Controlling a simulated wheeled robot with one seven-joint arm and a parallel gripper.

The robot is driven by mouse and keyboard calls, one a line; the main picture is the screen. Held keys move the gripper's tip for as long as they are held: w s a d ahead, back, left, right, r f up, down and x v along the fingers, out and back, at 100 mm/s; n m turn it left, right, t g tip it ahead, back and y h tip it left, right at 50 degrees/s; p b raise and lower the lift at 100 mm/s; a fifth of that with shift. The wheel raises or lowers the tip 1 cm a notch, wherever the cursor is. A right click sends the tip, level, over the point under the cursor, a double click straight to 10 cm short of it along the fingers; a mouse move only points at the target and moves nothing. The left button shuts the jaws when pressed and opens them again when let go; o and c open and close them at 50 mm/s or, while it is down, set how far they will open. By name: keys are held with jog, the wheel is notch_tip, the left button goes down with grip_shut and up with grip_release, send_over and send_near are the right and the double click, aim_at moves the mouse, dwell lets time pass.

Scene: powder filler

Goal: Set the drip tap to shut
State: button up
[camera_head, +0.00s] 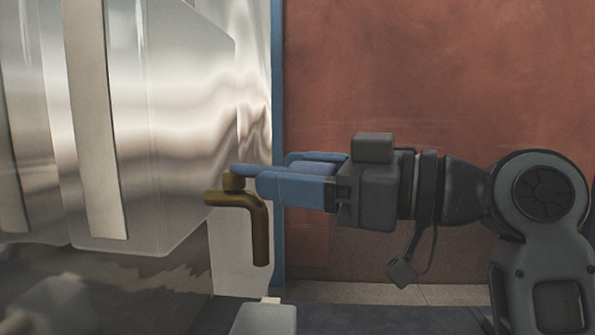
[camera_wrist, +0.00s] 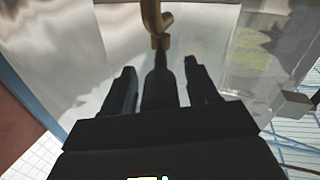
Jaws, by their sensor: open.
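The drip tap (camera_head: 258,226) is a brass pipe that bends downward beside the steel machine; its brass body also shows at the top of the wrist view (camera_wrist: 152,16). A narrow lever handle (camera_head: 243,169), blue in the head view, runs from the tap's top toward my gripper. In the wrist view the lever (camera_wrist: 159,88) looks dark and lies between the two fingers. My gripper (camera_head: 273,171) is open, with a finger on each side of the lever. Gaps show on both sides in the wrist view (camera_wrist: 160,68). The near finger hides part of the lever in the head view.
The shiny steel machine (camera_head: 180,120) fills the left of the head view, close to the tap. A blue post (camera_head: 278,110) and a reddish wall (camera_head: 430,70) stand behind. A grey block (camera_head: 264,318) is below the tap. Tiled floor shows behind.

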grip_shut()
dwell(0.5)
